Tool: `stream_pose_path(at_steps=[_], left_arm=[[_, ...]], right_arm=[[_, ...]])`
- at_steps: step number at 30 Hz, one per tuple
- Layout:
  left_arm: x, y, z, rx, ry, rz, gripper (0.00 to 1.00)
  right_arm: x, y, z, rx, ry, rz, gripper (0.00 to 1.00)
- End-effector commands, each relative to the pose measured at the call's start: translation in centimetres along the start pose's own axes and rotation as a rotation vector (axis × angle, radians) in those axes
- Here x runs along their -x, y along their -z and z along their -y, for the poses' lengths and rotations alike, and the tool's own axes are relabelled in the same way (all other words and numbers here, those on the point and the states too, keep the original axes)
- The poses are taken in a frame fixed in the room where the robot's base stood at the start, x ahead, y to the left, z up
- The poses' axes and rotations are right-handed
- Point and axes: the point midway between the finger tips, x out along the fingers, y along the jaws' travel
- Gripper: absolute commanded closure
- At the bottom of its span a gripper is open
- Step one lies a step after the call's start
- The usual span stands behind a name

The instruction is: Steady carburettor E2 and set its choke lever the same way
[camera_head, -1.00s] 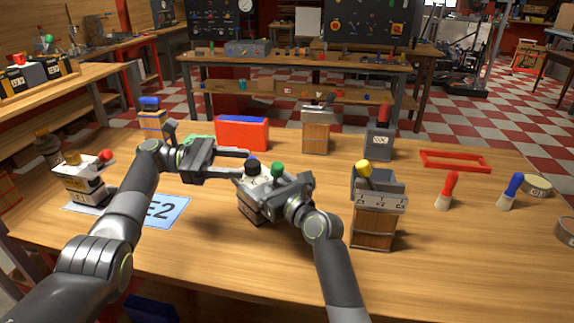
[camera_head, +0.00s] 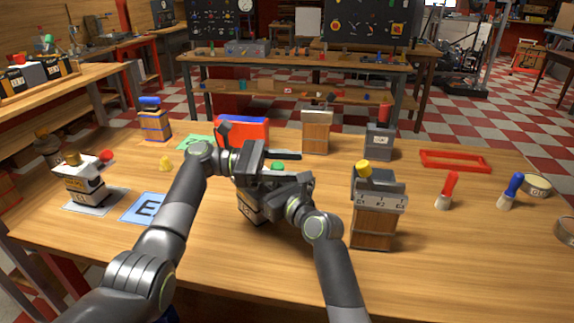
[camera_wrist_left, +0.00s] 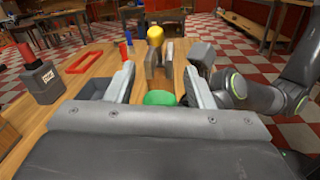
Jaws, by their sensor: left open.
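The carburettor at the centre (camera_head: 246,206), a pale box with a green knob (camera_head: 278,167), stands on the table largely hidden behind both grippers; I cannot read its label. My left gripper (camera_head: 286,168) is open above it, and in the left wrist view the green knob (camera_wrist_left: 160,98) lies between its spread fingers. My right gripper (camera_head: 284,200) is at the carburettor's right side; its fingertips are hidden. A blue mat (camera_head: 140,208) marked with an E lies to the left, partly covered by my left arm. Carburettor E1 (camera_head: 84,187), with a red-tipped lever, stands on a grey plate at far left.
A wooden box with a yellow knob (camera_head: 374,222) stands close to the right. A red and blue box (camera_head: 243,129) is behind the grippers. A small yellow piece (camera_head: 165,162) is at left.

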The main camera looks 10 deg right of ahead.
Motion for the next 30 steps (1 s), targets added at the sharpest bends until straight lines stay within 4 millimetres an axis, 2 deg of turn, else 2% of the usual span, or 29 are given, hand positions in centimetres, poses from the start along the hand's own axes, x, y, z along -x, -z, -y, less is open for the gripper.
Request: stream_pose_path(at_steps=[6,17,25,30], left_arm=[[-0.03,0.01,0.01,0.0,0.0,0.0,0.52],[0.01,0.01,0.0,0.0,0.0,0.0,0.99],[-0.14,0.05,0.14,-0.017,0.003,-0.016,1.0],[-0.86,0.38,0.89,-0.111,0.02,-0.109,1.0]], right_arm=[[0.01,0.05,0.01,0.0,0.0,-0.001,0.46],[0.01,0.05,0.01,0.0,0.0,-0.001,0.46],[0.01,0.06,0.0,0.0,0.0,-0.001,0.46],[0.01,0.06,0.0,0.0,0.0,-0.001,0.46]])
